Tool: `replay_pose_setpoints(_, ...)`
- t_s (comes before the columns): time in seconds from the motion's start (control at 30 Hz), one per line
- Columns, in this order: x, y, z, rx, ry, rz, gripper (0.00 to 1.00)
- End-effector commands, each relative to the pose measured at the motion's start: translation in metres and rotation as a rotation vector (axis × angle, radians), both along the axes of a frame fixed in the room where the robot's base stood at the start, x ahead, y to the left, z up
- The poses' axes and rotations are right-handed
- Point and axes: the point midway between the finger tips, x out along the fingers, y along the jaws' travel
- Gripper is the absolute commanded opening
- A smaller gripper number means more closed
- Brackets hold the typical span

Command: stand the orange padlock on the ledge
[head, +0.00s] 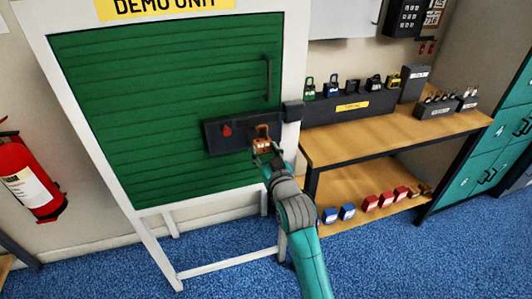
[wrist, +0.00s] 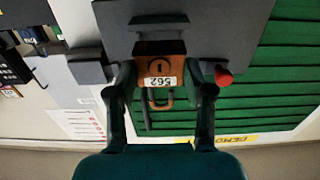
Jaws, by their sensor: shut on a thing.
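The orange padlock (head: 262,146) is in my gripper (head: 264,155), in front of the right part of a dark panel on the green shutter. In the wrist view the padlock (wrist: 161,68) shows upside down, with a keyhole, a white label reading 562 and its shackle towards my palm. The two fingers of my gripper (wrist: 161,76) are shut on its sides. A dark block like a ledge (wrist: 159,47) sticks out of the panel close at the padlock's base. I cannot tell whether they touch.
A red knob (head: 227,130) sits on the dark panel (head: 213,138), near one finger in the wrist view. A dark latch box (head: 293,111) is on the frame to the right. A wooden bench (head: 400,134) with several padlocks stands further right. A fire extinguisher (head: 27,180) hangs left.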

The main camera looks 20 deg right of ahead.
Motion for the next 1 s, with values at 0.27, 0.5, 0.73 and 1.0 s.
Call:
replay_pose_setpoints(0.27, 0.0003, 0.0000, 0.0011, 0.000, -0.002, 0.000, 0.21)
replay_pose_setpoints(0.5, 0.0047, 0.0001, 0.0014, 0.000, -0.002, 0.000, 0.21)
replay_pose_setpoints(0.73, 0.0069, 0.0001, 0.0016, 0.000, -0.002, 0.000, 0.21)
replay_pose_setpoints(1.0, 0.0066, 0.0000, 0.0013, 0.000, -0.002, 0.000, 0.21)
